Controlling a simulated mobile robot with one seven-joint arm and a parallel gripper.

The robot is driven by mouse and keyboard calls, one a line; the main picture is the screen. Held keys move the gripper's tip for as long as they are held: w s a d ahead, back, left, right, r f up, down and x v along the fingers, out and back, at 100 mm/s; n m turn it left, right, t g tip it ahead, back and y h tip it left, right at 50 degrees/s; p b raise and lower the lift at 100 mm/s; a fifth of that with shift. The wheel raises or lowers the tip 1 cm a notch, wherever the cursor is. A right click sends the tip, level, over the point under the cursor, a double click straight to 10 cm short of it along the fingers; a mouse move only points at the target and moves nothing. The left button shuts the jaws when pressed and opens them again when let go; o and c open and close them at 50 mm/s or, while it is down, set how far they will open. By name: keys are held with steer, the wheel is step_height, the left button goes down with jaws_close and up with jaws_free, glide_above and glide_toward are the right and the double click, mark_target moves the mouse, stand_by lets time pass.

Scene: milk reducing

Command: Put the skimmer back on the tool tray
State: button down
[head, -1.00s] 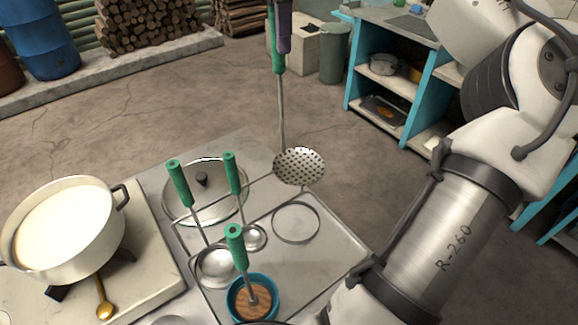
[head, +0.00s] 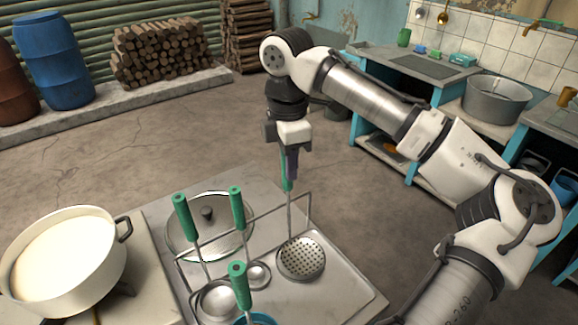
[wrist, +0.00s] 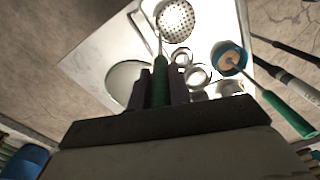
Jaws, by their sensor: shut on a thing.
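The skimmer has a perforated metal disc (head: 301,258) and a green handle. My gripper (head: 290,162) is shut on the upper handle and holds it nearly upright. The disc is over the right part of the tool tray (head: 345,291), covering the spot where its ring holder was visible. I cannot tell whether the disc touches the tray. In the wrist view, the green handle (wrist: 160,85) is between the jaws (wrist: 160,92), and the disc shows beyond it over the tray (wrist: 216,22).
Two ladles with green handles (head: 185,217) (head: 237,208) stand left on the tray. A green-handled tool (head: 239,285) stands in a blue cup (head: 255,319) in front. A lid (head: 180,240) lies behind them. A pot of milk (head: 65,255) is at left.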

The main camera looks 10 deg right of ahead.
steer(key=shift+f, duration=0.85)
steer(key=shift+f, duration=0.1)
steer(key=c, duration=1.3)
jaws_free()
steer(key=r, duration=1.2)
steer(key=shift+w+r, duration=0.15)
steer(key=shift+w, duration=0.05)
steer(key=shift+a, duration=0.1)
